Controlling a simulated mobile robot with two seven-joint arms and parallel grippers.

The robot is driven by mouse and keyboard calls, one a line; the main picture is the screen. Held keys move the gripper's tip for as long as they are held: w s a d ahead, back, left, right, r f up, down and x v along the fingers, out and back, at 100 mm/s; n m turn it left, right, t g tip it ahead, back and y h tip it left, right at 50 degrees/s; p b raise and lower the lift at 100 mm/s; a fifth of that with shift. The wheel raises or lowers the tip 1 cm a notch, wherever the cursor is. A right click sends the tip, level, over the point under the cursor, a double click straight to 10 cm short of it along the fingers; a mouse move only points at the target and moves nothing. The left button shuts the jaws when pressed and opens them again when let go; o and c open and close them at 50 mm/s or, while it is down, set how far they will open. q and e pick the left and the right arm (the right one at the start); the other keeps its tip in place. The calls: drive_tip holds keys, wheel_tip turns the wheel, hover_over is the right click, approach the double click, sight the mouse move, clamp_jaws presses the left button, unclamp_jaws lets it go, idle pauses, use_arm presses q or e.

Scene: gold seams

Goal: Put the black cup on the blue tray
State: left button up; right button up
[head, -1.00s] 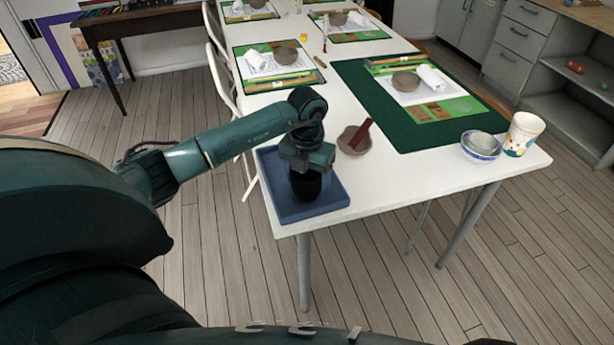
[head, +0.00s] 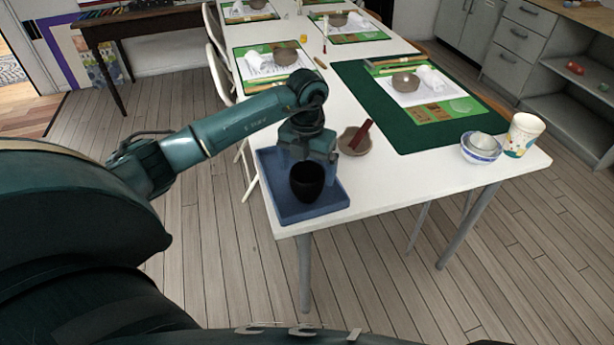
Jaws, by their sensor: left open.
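The black cup (head: 307,182) stands upright on the blue tray (head: 286,211), near the tray's middle. The tray lies at the near left corner of the white table. My left gripper (head: 306,157) is open just above and behind the cup, apart from it as far as I can see. Its fingertips are small and partly hard to make out. My right gripper is not in view.
A brown bowl with a dark red stick (head: 355,139) sits right of the tray. Stacked bowls (head: 481,148) and a patterned cup (head: 523,134) stand at the right end. A green mat (head: 400,128) lies behind. White table is clear in front.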

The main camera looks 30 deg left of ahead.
use_arm(q)
wheel_tip(320, 180, up, 8)
drive_tip(key=r, duration=0.1)
drive_tip(key=s+d+f+m+g+h, duration=0.1)
drive_tip(key=s+d+f+h, duration=0.2)
drive_tip(key=d, duration=0.4)
drive_tip(key=s+d+f+m+h, duration=0.1)
drive_tip(key=s+d+h, duration=0.1)
drive_tip(key=d+h, duration=0.35)
drive_tip(key=s+d+f+m+g+h, duration=0.1)
drive_tip(key=s+d+h, duration=0.15)
drive_tip(key=d, duration=0.65)
drive_tip(key=s+d+r+n+t+h, duration=0.2)
drive_tip(key=d+r+n+t+h, duration=0.45)
drive_tip(key=n+t+h, duration=0.3)
drive_tip(key=w+a+f+n+t+y, duration=0.1)
drive_tip(key=a+f+n+t+y, duration=0.4)
drive_tip(key=n+t+y, duration=0.7)
drive_tip(key=s+a+f+n+g+y, duration=0.4)
drive_tip(key=s+f+n+g, duration=0.4)
drive_tip(key=f+n, duration=0.5)
drive_tip(key=shift+s+a+f, duration=0.45)
drive_tip(key=shift+s+a, duration=0.25)
drive_tip(key=shift+s, duration=0.25)
